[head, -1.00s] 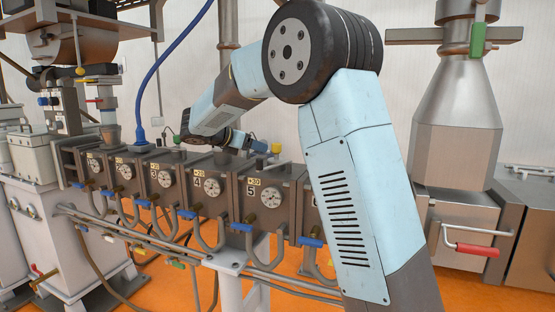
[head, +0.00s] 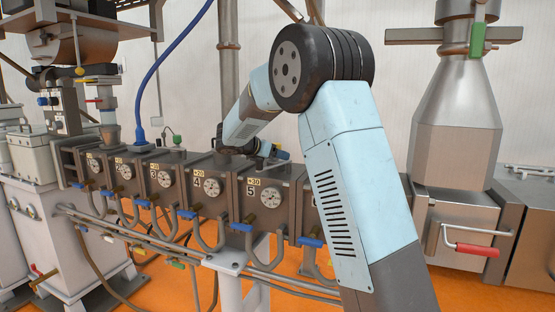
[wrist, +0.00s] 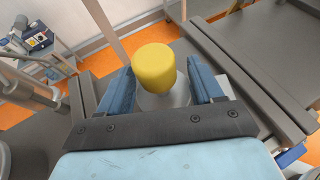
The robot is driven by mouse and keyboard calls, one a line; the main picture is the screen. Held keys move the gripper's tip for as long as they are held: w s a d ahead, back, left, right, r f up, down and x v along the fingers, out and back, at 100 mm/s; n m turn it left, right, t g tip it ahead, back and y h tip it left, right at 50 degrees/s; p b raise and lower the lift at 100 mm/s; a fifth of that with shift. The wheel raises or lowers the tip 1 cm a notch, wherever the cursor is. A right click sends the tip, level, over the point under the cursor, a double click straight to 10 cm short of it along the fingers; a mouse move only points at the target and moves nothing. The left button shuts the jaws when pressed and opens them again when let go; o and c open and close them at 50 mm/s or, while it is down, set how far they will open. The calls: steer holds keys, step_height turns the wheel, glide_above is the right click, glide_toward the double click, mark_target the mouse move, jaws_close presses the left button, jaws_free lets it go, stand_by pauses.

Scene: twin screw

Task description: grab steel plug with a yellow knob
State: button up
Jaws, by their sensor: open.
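The yellow knob (wrist: 155,67) shows in the wrist view as an upright cylinder on top of the grey steel plug (wrist: 160,102). My gripper (wrist: 160,72) is open, with one blue finger on each side of the knob and plug. Gaps show between the fingers and the knob. The lower part of the plug is hidden behind the gripper's dark front plate. In the head view, my gripper (head: 272,152) is small, above the top of the machine block near the number 5 gauge, and I cannot clearly make out the knob there.
The row of barrel blocks with gauges (head: 270,198) runs across the head view, with pipes and blue-handled valves along its front. A steel hopper (head: 458,125) and a red-handled box (head: 462,235) stand at the right. A blue hose (head: 160,65) rises behind the blocks.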

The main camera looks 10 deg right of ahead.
steer(key=shift+x, duration=1.1)
steer(key=shift+c, duration=0.2)
steer(key=shift+s, duration=0.1)
steer(key=c, duration=1.1)
